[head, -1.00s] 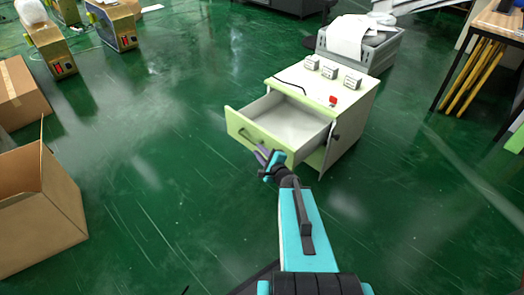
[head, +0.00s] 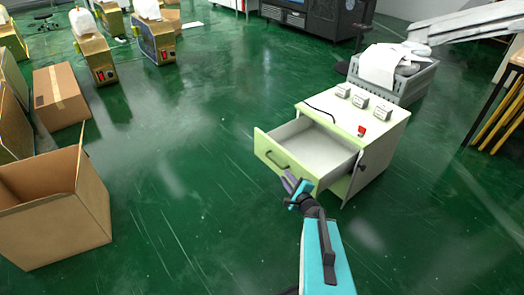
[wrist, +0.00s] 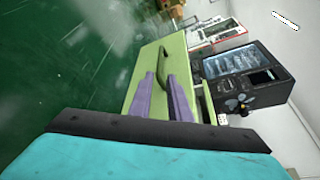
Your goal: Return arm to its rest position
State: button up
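A small white cabinet (head: 372,150) with a pale green front stands right of centre in the head view. Its top drawer (head: 272,155) is pulled out, and the inside that shows looks empty. My gripper (head: 288,180) is just in front of the drawer front, below and right of its dark handle (head: 278,162).
An open cardboard box (head: 60,210) stands at the left, with a closed box (head: 60,97) behind it. A grey crate (head: 400,85) stands behind the cabinet. A dark vending machine (head: 315,18) is at the back. Green floor (head: 190,170) is clear left of the drawer.

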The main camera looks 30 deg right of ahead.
jog(key=a+r+n+g+y+p, duration=0.1)
jog(key=a+r+n+y+p, duration=0.3)
jog(key=a, duration=0.6)
jog(key=w+a+f+n+g+y+p, duration=0.15)
jog(key=a+p, duration=0.35)
jog(key=a, duration=0.5)
jog(key=a+r+n+g+y+p, duration=0.1)
jog(key=a+r+n+y+p, duration=0.3)
jog(key=a, duration=0.6)
jog(key=s+a+f+n+g+y+p, duration=0.1)
jog(key=s+a+f+n+g+p, duration=0.2)
jog(key=s+a+n+g+p, duration=0.5)
jog(key=s+a+f+n+g+h+p, duration=0.1)
jog(key=s+a+f+n+g, duration=0.15)
jog(key=s, duration=0.45)
jog(key=s+a+f+n+g+h+p, duration=0.1)
jog(key=s+a+n, duration=0.15)
jog(key=s, duration=0.45)
jog(key=s+d+f+n+g+h, duration=0.1)
jog(key=s+d+n+g+h, duration=0.2)
jog(key=s+d, duration=0.8)
jog(key=g+h, duration=0.2)
jog(key=h, duration=0.1)
jog(key=shift+s+d+n+g, duration=0.2)
jog(key=shift+d+n+g, duration=0.1)
jog(key=shift+d+n, duration=0.1)
